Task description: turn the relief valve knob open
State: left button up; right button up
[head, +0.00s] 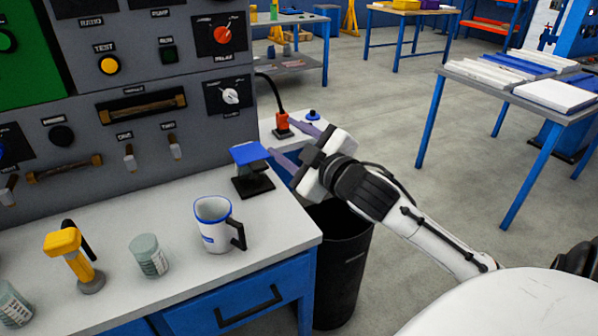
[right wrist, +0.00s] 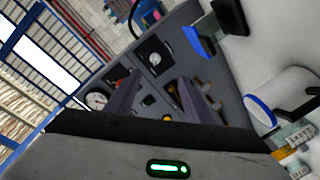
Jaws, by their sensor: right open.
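Two round knobs on black plates sit at the right side of the grey panel: a red knob (head: 222,35) above and a pale grey knob (head: 230,96) below it. Their labels are too blurred to tell surely which is the relief valve. In the right wrist view the pale knob (right wrist: 155,58) shows beyond the fingers, and the red knob (right wrist: 117,79) is near the left finger. My right gripper (head: 281,136) is open and empty, to the right of and below both knobs, touching neither. Its fingers (right wrist: 161,92) point toward the panel. My left gripper is not in view.
A blue-topped stand (head: 250,154) is close by the right gripper's fingers. A white mug (head: 213,225), a grey jar (head: 149,256) and a yellow tool (head: 73,257) stand on the bench (head: 120,300). A black bin (head: 343,260) is below the right arm.

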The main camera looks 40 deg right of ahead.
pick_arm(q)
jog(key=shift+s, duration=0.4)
pick_arm(e)
jog(key=shift+m+g, duration=0.5)
jog(key=shift+g, duration=0.3)
jog(key=shift+s+a+f, duration=0.2)
jog(key=shift+s+f, duration=0.25)
jog(key=shift+f, duration=0.4)
jog(key=shift+s+a+f, duration=0.2)
jog(key=shift+s+f, duration=0.2)
jog(key=shift+f, duration=0.5)
jog(key=shift+s+a+f, duration=0.2)
jog(key=shift+s+f, duration=0.25)
jog(key=shift+f, duration=0.4)
